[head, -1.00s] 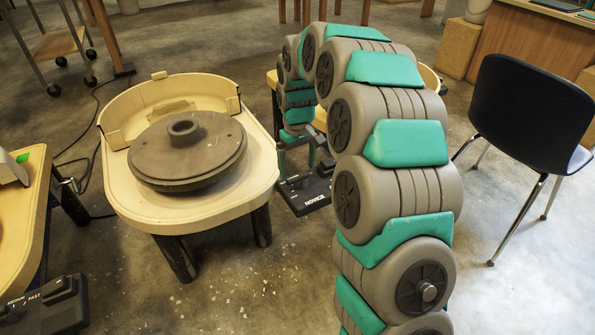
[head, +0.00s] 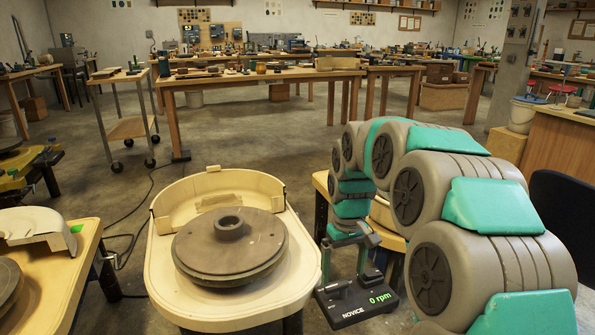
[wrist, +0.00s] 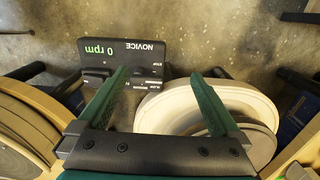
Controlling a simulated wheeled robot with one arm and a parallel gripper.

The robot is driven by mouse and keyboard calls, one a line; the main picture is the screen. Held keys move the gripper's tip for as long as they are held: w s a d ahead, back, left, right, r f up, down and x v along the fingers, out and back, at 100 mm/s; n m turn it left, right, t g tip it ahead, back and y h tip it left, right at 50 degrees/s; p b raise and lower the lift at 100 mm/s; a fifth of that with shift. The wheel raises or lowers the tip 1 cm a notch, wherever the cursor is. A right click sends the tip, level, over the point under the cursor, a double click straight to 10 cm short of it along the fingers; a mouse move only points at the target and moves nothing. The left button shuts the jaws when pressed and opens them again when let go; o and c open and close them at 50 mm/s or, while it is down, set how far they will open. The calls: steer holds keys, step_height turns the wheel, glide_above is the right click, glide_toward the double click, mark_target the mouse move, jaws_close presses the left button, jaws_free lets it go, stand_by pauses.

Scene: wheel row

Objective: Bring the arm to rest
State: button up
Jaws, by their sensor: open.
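My arm (head: 480,210), grey segments with green pads, arches up and over, with its far end hanging down. My gripper (head: 350,262) points down beside the wheel stations, above a dark control box (head: 352,304) marked NOVICE and 0 rpm. In the wrist view, its two green fingers (wrist: 160,78) are spread apart with nothing held between them. The control box (wrist: 108,58) shows upside down there, partly behind the left finger. Whether the fingers touch anything is not clear.
A pottery wheel (head: 230,245) in a cream tray (head: 165,275) stands left of my gripper. Another station is partly hidden behind my arm. A dark chair (head: 565,210) is at right. A cart (head: 128,128) and workbenches stand behind. Open floor (head: 240,130) lies between.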

steer(key=s+d+r+m+g+p, duration=0.1)
steer(key=s+m, duration=0.2)
steer(key=s, duration=3.1)
steer(key=shift+s+d+p, duration=0.35)
steer(key=shift+s, duration=0.05)
